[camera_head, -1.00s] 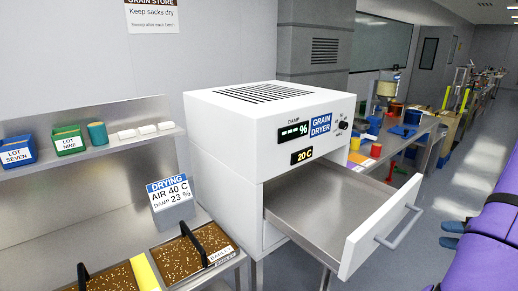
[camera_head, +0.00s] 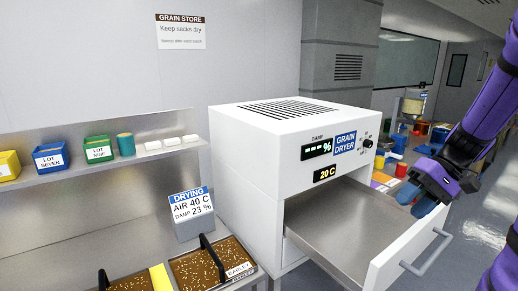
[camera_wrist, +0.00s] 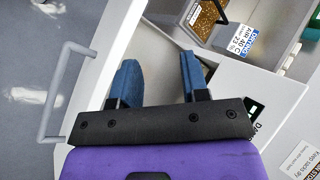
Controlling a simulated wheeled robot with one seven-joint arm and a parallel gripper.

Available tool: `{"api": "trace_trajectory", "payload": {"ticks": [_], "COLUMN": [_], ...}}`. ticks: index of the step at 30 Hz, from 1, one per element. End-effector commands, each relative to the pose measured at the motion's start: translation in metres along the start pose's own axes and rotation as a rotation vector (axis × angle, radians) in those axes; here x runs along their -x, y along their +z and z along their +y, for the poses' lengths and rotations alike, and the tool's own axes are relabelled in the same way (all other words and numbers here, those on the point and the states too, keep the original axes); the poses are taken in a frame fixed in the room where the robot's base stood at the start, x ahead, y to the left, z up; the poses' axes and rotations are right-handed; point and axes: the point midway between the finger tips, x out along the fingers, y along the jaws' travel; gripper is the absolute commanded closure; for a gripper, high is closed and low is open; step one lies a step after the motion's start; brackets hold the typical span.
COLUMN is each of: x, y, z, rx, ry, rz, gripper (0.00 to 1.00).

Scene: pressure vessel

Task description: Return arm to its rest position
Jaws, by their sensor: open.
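My gripper (camera_head: 416,201) shows at the right of the head view, on my purple arm, over the right part of the open drawer of the white grain dryer. In the wrist view its two blue fingers (camera_wrist: 160,80) are apart with nothing between them. The dryer (camera_head: 270,150) stands in the middle of the head view, its display reading 20 C. Its drawer (camera_head: 330,236) is pulled out and looks empty. The drawer's grey handle (camera_head: 427,252) is below and to the right of my gripper; it also shows at the left of the wrist view (camera_wrist: 55,95).
Trays of grain (camera_head: 208,268) with black handles stand at the lower left, beside a drying sign (camera_head: 192,208). A shelf (camera_head: 110,160) above holds labelled bins and a teal cup. A cluttered bench runs behind the dryer at right. Floor is open at the far right.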

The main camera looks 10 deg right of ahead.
Motion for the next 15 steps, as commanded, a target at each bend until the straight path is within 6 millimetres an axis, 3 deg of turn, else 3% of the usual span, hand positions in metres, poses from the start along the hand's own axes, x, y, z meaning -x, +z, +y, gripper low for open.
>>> {"api": "trace_trajectory", "payload": {"ticks": [1, 6, 15], "x": [-0.001, -0.006, -0.011], "y": [0.006, 0.029, 0.073], "z": [-0.015, -0.052, -0.104], "rx": [0.029, 0.096, 0.234], "ry": [0.05, 0.21, 0.443], "rz": [0.0, 0.022, 0.15], "gripper": [0.58, 0.58, 0.58]}}
